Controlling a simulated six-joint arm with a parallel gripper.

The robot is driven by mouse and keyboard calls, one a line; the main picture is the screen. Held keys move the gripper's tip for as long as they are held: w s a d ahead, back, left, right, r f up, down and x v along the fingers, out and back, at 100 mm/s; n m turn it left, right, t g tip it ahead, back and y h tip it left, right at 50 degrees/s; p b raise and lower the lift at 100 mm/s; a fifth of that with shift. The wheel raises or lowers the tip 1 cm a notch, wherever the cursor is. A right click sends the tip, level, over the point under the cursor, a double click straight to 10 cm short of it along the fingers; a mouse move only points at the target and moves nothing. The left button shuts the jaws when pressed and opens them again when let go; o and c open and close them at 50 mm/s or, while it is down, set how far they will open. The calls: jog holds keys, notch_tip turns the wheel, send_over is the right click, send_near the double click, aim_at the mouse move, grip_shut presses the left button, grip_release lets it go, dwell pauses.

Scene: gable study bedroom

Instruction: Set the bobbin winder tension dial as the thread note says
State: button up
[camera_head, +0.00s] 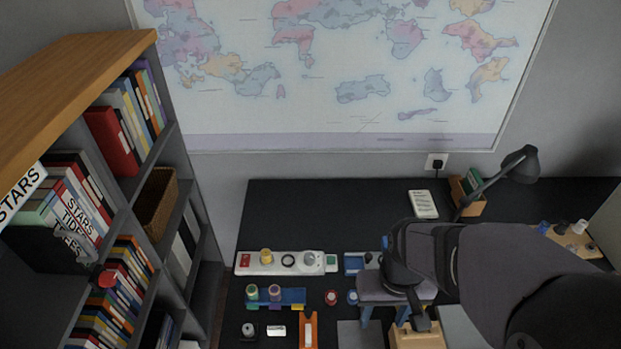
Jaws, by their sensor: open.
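A long white device (322,268), which looks like the bobbin winder, lies on the dark desk left of centre. It bears a red patch at its left end, a yellow piece, a black ring and a grey knob, with a green patch at the right end. I cannot tell which is the tension dial or read a setting. A white note with lines of writing (423,204) lies farther back; its text is too small to read. My gripper (384,319) is right of the device and nearer the front, its two blue fingers apart and nothing visible between them.
A blue rack (293,296) with spools stands in front of the device. A small white card (276,330) and an orange piece (308,330) lie nearer. A desk lamp (520,162) stands back right. A bookshelf (150,160) borders the left. The desk's back left is clear.

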jog(key=w+a+f+m+y+b, duration=0.1)
jog(key=w+a+f+m+b, duration=0.2)
jog(key=w, duration=0.6)
jog(key=w+a+f+m+y+b, duration=0.15)
jog(key=w+f+m+b, duration=0.35)
jog(key=w, duration=0.5)
jog(key=m+y+b, duration=0.2)
jog(key=m+b, duration=0.4)
jog(key=m, duration=0.3)
send_near(310, 256)
jog(key=f, duration=0.1)
jog(key=shift+g, duration=0.3)
jog(key=shift+p+x, duration=0.95)
jog(key=shift+x, duration=2.9)
jog(key=shift+w+a+r, duration=0.15)
jog(key=shift+a, duration=0.05)
jog(key=shift+c, duration=0.5)
jog(key=c, duration=0.9)
